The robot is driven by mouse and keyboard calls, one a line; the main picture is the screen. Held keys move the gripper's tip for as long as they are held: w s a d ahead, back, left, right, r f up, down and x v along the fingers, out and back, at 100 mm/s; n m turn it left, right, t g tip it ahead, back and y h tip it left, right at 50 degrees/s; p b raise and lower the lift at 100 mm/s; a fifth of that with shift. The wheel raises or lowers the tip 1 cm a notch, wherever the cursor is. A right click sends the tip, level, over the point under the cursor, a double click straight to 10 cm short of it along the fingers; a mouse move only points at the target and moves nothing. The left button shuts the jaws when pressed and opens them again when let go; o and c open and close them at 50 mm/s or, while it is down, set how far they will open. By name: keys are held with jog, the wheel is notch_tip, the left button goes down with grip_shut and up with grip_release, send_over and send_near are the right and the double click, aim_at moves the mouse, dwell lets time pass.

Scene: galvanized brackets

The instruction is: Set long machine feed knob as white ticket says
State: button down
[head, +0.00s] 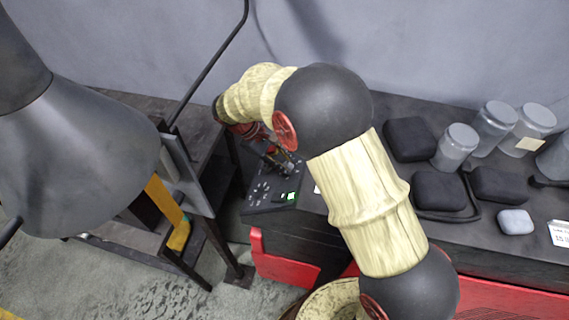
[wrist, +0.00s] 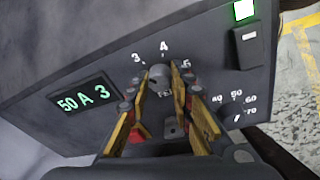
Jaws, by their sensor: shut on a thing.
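The dark control panel (head: 262,203) sits at the left end of the bench, below my gripper (head: 276,157). In the wrist view, my gripper (wrist: 160,80) is shut on the grey feed knob (wrist: 158,74), with one yellow finger on each side. The scale 3, 4, 5 (wrist: 163,47) arcs above the knob, whose label is partly hidden. The knob's pointer cannot be made out. A green display (wrist: 85,95) reads "50 A 3". A white ticket (head: 562,233) at the right edge is cut off, its print too small to read surely.
A switch (wrist: 246,45) sits below a lit green lamp (wrist: 243,10). Jars (head: 493,125) and dark cases (head: 410,139) stand on the bench at right.

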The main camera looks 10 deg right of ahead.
jog(key=m+b, duration=0.1)
jog(key=m, duration=0.2)
jog(key=m+h+b, duration=0.1)
jog(key=m, duration=0.2)
jog(key=shift+a+f+b, duration=0.2)
jog(key=shift+b, duration=0.2)
jog(key=m+h+b, duration=0.1)
jog(key=m+b, duration=0.1)
jog(key=m, duration=0.4)
jog(key=shift+b, duration=0.35)
jog(key=shift+m, duration=0.4)
jog(key=c, duration=1.6)
grip_release()
jog(key=shift+o, duration=0.2)
jog(key=shift+a, duration=0.1)
jog(key=v, duration=1.2)
jog(key=shift+w, duration=0.15)
jog(key=shift+f, duration=0.1)
